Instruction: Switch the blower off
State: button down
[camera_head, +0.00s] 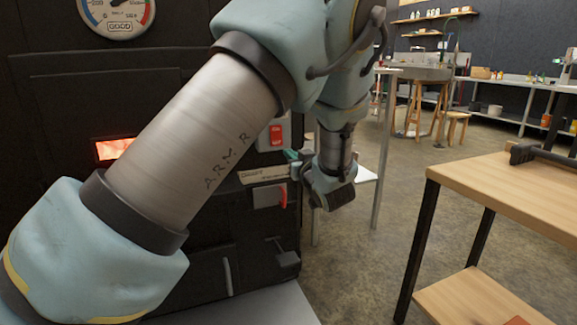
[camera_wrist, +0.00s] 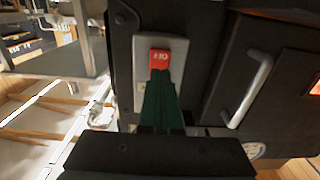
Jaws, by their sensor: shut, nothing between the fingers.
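The blower switch is a red rocker (camera_head: 277,135) on a grey plate on the right part of the black evaporator front (camera_head: 60,170). In the wrist view the red rocker (camera_wrist: 159,59) sits near the top of its pale plate (camera_wrist: 178,52), with a small white marking that I cannot read surely. My gripper (camera_head: 293,156) is shut and empty beside the plate in the head view. In the wrist view its green fingers (camera_wrist: 161,78) are together, their tips at the lower edge of the rocker. I cannot tell whether they touch it. They hide the lower part of the plate.
Below the switch are a pale label strip (camera_head: 263,173) and a grey plate with a red lever (camera_head: 283,197). A metal door handle (camera_wrist: 248,88) is right of the switch in the wrist view. A wooden table (camera_head: 510,190) stands at right, with open floor between.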

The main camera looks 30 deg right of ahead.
jog(key=shift+w+d+b, duration=0.15)
jog(key=shift+w+b, duration=0.05)
jog(key=shift+w, duration=1.2)
jog(key=shift+w+d+b, duration=0.2)
jog(key=shift+w+b, duration=0.05)
jog(key=shift+w, duration=1.2)
jog(key=shift+w+d+b, duration=0.15)
jog(key=shift+w+b, duration=0.05)
jog(key=shift+w, duration=1.2)
jog(key=shift+r, duration=0.1)
jog(key=shift+s, duration=0.1)
jog(key=p, duration=0.2)
send_near(280, 145)
jog(key=shift+w+a+r, duration=0.35)
jog(key=shift+a, duration=0.1)
